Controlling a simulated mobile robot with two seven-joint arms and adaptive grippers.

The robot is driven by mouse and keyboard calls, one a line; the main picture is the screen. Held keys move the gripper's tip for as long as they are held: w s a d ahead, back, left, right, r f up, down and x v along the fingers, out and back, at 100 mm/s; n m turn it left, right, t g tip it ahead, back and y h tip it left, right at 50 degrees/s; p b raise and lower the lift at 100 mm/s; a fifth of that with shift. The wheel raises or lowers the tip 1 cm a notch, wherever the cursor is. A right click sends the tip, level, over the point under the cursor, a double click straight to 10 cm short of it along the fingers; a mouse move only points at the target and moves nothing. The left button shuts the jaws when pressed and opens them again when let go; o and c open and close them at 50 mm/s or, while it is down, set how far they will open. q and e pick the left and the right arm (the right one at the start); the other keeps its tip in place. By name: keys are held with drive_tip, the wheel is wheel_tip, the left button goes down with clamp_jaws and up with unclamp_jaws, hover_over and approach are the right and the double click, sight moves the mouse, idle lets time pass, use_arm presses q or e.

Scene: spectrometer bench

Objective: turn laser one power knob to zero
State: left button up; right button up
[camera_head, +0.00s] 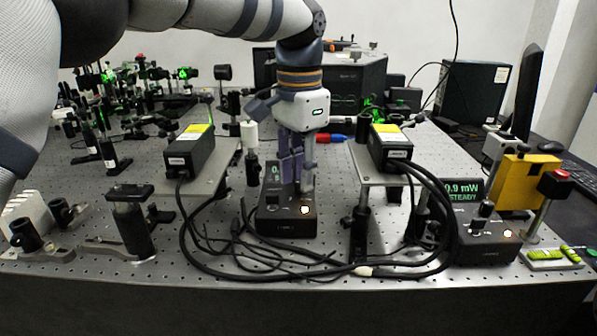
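A black laser controller box (272,222) stands on the optical table, left of centre, with a lit button on its front right. Its small upright display (273,173) is mostly covered by my gripper; only a leading "0" shows. My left gripper (299,188) points straight down over this box, its fingertips at the top panel. The fingers hide the knob area, so I cannot tell whether they grip a knob. A second similar controller (485,248) stands at the right with its knob (484,210) in plain view; its display (463,191) reads 0.9 mW STEADY. My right gripper is out of view.
Two laser heads with yellow labels sit on raised plates, left (190,153) and right (390,150) of my gripper. Black cables (300,274) loop in front of the box. Optic mounts crowd the back left. A yellow block (525,182) stands at the right.

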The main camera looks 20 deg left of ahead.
use_arm(q)
drive_tip(key=shift+w+f, duration=0.1)
drive_tip(key=shift+f, duration=0.3)
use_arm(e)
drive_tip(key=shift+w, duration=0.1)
use_arm(q)
drive_tip(key=shift+c, duration=0.3)
clamp_jaws()
drive_tip(key=shift+r, duration=0.1)
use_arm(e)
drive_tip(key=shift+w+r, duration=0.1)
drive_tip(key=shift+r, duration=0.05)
use_arm(q)
drive_tip(key=shift+n, duration=0.4)
drive_tip(key=shift+r+n+p, duration=0.1)
drive_tip(key=shift+n+p, duration=0.35)
drive_tip(key=shift+n, duration=3.15)
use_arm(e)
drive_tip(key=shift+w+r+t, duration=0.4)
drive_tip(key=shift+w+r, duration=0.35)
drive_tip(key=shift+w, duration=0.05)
